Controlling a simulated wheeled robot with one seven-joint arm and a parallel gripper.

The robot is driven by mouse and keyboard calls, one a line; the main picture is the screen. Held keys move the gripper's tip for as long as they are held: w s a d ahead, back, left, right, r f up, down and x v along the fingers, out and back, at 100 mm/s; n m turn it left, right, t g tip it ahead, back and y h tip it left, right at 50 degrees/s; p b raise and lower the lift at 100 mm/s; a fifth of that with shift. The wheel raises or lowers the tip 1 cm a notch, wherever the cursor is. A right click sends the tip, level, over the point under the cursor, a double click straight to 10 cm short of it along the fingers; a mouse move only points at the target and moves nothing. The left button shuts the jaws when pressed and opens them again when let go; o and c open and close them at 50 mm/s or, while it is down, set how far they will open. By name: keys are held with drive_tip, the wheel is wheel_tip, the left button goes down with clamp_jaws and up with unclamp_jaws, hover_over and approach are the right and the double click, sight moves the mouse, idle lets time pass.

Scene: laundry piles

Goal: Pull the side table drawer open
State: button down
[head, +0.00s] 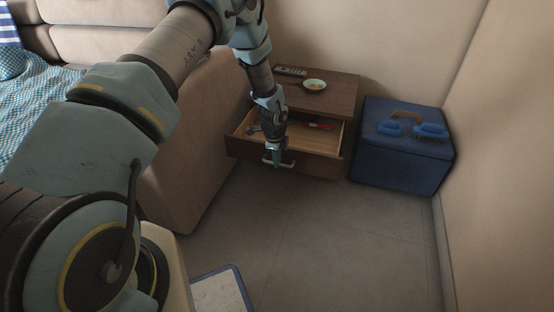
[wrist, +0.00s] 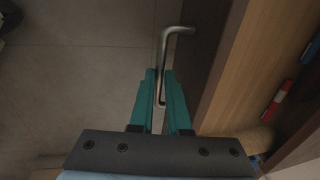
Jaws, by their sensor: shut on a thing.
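The side table (head: 335,90) is dark brown wood and stands against the back wall. Its drawer (head: 318,165) is pulled out, and its light wood inside shows. My gripper (head: 276,158) is at the drawer front, pointing down. In the wrist view my teal gripper fingers (wrist: 161,90) are shut on the metal bar handle (wrist: 178,31), one finger on each side of it. The handle also shows in the head view (head: 288,165). Inside the drawer lies a red item (head: 319,126), seen in the wrist view as a red and white item (wrist: 277,98).
On the table top are a bowl (head: 314,86) and a remote (head: 291,71). A blue box (head: 402,160) with blue slippers on it stands to the right. A beige sofa (head: 190,150) is close on the left.

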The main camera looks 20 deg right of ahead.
drive_tip(key=c, duration=0.9)
unclamp_jaws()
drive_tip(key=r, duration=0.3)
drive_tip(key=s+a+r+p, duration=0.1)
drive_tip(key=r, duration=0.3)
drive_tip(key=r+p, duration=0.1)
drive_tip(key=r, duration=0.2)
drive_tip(key=shift+s+a+r, duration=0.15)
drive_tip(key=shift+s+r, duration=0.1)
drive_tip(key=shift+r, duration=0.05)
drive_tip(key=w+a+r+n+y, duration=0.1)
drive_tip(key=w+a+r+n, duration=0.1)
drive_tip(key=a+r+n, duration=1.1)
drive_tip(key=s+a+r+n, duration=0.3)
drive_tip(key=s+a+n, duration=0.1)
drive_tip(key=a, duration=0.4)
drive_tip(key=s+a+r+n, duration=0.4)
drive_tip(key=a, duration=0.3)
drive_tip(key=s+a+r+n, duration=0.3)
drive_tip(key=s+a+n, duration=0.15)
drive_tip(key=a, duration=0.35)
drive_tip(key=r+p, duration=2.5)
drive_tip(key=shift+s+a, duration=0.2)
drive_tip(key=shift+s, duration=0.15)
